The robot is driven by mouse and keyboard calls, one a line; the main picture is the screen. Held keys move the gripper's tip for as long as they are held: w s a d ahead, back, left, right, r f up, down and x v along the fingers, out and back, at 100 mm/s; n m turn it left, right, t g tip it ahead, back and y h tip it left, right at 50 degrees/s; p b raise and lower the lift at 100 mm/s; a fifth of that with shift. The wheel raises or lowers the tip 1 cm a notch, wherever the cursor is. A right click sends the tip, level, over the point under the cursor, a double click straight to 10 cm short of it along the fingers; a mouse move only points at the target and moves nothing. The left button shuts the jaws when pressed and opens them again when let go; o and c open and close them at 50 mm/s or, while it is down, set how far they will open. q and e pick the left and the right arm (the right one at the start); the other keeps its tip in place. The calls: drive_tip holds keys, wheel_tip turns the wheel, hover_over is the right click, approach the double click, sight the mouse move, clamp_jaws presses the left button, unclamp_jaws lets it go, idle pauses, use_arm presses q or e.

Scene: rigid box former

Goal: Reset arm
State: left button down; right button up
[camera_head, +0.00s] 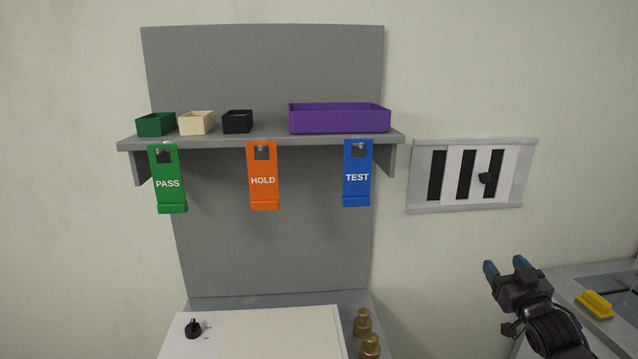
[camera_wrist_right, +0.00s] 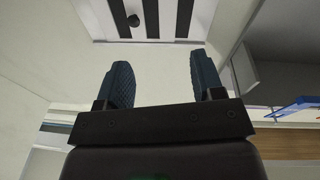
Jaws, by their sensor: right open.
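My right gripper (camera_head: 504,268) is raised at the lower right of the head view, in front of the wall and below the slotted wall panel. Its two blue fingers stand apart with nothing between them. The right wrist view also shows this open, empty gripper (camera_wrist_right: 165,85), with the slotted panel (camera_wrist_right: 155,18) beyond the fingertips. My left gripper is not in either view.
A shelf (camera_head: 270,140) holds small boxes and a purple tray (camera_head: 340,119). Green, orange and blue tags (camera_head: 357,187) hang from it. A slotted panel (camera_head: 425,180) is on the wall. Below are a white-topped unit (camera_head: 265,335), brass knobs (camera_head: 363,322) and a yellow-handled item (camera_head: 595,304).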

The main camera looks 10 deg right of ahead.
drive_tip(key=s+a+f+n+g+y, duration=0.1)
drive_tip(key=s+a+f+g, duration=0.1)
drive_tip(key=s+a+f, duration=0.5)
drive_tip(key=s+a+f+n+g+y, duration=0.1)
drive_tip(key=s+a+f+n+g, duration=0.2)
drive_tip(key=a+f, duration=0.65)
drive_tip(key=s+a+f+m+g, duration=0.1)
drive_tip(key=s+a+f, duration=0.3)
drive_tip(key=s, duration=0.3)
drive_tip(key=s+a+f+m+g+y, duration=0.1)
drive_tip(key=s+a+f, duration=0.2)
drive_tip(key=s+f, duration=0.4)
drive_tip(key=shift+s+a+m+g, duration=0.25)
drive_tip(key=shift+a+m+g, duration=0.05)
drive_tip(key=shift+a, duration=0.05)
